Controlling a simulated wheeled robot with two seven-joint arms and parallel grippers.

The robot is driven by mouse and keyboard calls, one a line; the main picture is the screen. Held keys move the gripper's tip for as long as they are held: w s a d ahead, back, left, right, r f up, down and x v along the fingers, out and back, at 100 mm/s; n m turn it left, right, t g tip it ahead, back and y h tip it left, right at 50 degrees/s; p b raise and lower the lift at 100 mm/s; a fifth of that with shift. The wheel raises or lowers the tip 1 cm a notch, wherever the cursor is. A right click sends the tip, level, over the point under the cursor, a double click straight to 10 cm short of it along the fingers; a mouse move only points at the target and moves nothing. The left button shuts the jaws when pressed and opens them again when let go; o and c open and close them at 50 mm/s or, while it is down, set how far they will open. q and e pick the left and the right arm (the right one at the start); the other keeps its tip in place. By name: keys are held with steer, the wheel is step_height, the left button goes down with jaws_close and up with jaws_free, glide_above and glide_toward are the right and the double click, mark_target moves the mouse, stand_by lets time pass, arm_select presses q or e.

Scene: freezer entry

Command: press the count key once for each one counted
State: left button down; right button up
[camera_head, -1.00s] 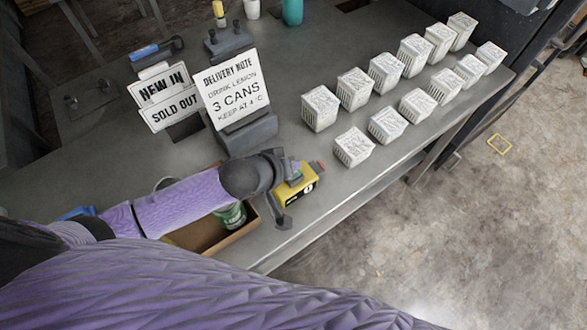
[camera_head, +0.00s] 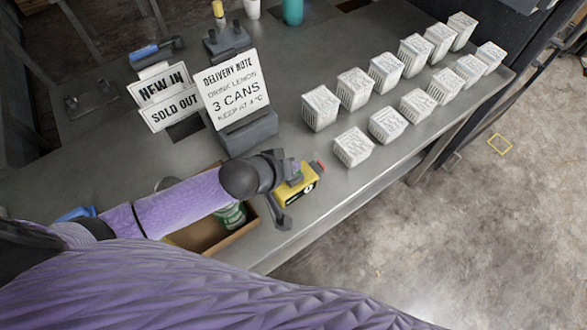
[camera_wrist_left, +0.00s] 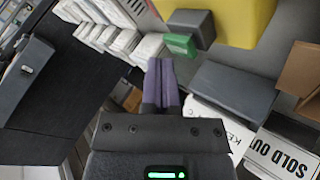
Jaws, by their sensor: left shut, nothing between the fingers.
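The yellow counter (camera_head: 298,195) stands near the front edge of the grey table, with a small dark display, a red part and a green key. In the left wrist view its yellow body (camera_wrist_left: 240,20) fills the top, with the green key (camera_wrist_left: 181,44) beside a grey block. My left gripper (camera_head: 291,172) is shut and empty, over the counter. Its fingertips (camera_wrist_left: 161,68) are close to the green key; I cannot tell whether they touch. A green can (camera_head: 232,216) sits in an open cardboard box (camera_head: 212,240), partly hidden by my left arm. My right gripper is out of view.
A delivery note (camera_head: 232,88) reading "DRINK LEMON 3 CANS" stands in a grey holder (camera_head: 248,134). A "NEW IN / SOLD OUT" sign (camera_head: 165,95) stands left of it. Two rows of white baskets (camera_head: 354,89) fill the table's right part. The front edge drops to the floor.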

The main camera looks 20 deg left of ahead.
arm_select(q)
steer(key=shift+f, duration=0.3)
steer(key=shift+f, duration=0.5)
stand_by(0.4)
steer(key=shift+r, duration=0.15)
steer(key=shift+r+p, duration=0.8)
steer(key=shift+p, duration=0.05)
step_height(320, 180, up, 5)
steer(key=p, duration=0.5)
steer(key=shift+r+p, duration=0.1)
steer(key=shift+p, duration=0.3)
stand_by(2.1)
